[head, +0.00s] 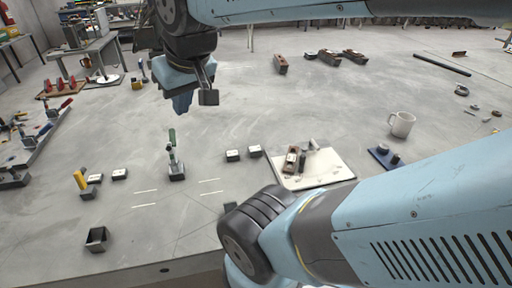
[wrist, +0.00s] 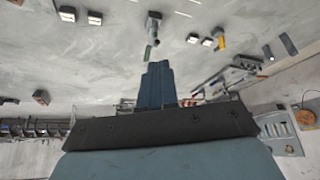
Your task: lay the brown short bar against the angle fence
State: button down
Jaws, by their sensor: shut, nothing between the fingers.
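My gripper (head: 182,104) hangs in the air above the table, left of the middle in the head view, pointing down. Its blue fingers are together and hold nothing; they also show in the wrist view (wrist: 156,86). A short brown block (head: 281,64) lies apart on the far table, right of my gripper. Another brown piece (head: 292,160) lies on a pale board (head: 318,181). I cannot tell which of these is the brown short bar. I cannot pick out the angle fence with certainty.
A green-handled clamp (head: 175,160) stands below my gripper in the head view. A white mug (head: 402,124) stands at right. Bare table lies between them.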

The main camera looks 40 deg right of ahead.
jog(key=shift+d, duration=0.15)
jog(key=shift+d, duration=0.1)
